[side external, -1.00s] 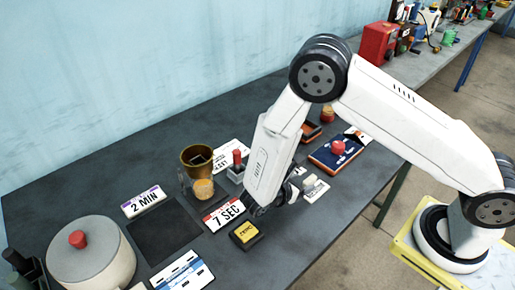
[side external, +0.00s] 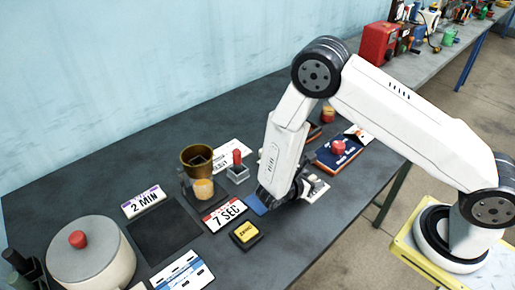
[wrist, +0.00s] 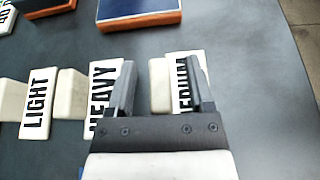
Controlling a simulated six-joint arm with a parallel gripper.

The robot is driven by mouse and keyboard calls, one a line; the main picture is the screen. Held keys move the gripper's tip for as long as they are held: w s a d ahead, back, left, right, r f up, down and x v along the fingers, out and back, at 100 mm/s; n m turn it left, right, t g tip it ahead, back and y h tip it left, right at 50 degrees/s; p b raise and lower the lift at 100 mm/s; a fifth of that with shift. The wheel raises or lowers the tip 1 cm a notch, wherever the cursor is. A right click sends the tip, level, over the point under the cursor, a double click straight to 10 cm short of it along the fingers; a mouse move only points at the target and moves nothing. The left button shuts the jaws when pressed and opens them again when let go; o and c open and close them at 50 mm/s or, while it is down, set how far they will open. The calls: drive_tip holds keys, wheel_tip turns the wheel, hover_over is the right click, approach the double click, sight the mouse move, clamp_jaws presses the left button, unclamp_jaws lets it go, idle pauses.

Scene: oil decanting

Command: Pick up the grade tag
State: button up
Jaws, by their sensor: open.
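White grade tags with black lettering show in the wrist view. One reads LIGHT (wrist: 37,105) at the left, one HEAVY (wrist: 103,75), and one, partly hidden, ends in "DIUM" (wrist: 183,72). Cream block pieces (wrist: 160,80) stand beside the lettered faces. My gripper (wrist: 160,85) is open. Its left finger overlaps the right edge of HEAVY and its right finger covers part of the "DIUM" tag. A cream piece shows between the fingers. In the side view my gripper (side external: 270,203) is low over the table, beside the small white tags (side external: 315,188), which it partly hides.
The 7 SEC card (side external: 224,214) and a yellow block (side external: 245,235) lie near my gripper. A blue patch (side external: 256,205) shows beside it. A brass cup (side external: 197,158) stands behind. A blue tray with orange edges (wrist: 140,12) lies beyond the tags.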

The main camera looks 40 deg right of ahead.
clamp_jaws()
drive_tip(key=shift+r, duration=0.15)
idle(0.4)
drive_tip(key=shift+r, duration=0.8)
drive_tip(key=s+a+r, duration=0.1)
drive_tip(key=s+r, duration=1)
drive_tip(key=s, duration=0.3)
drive_tip(key=shift+a, duration=0.15)
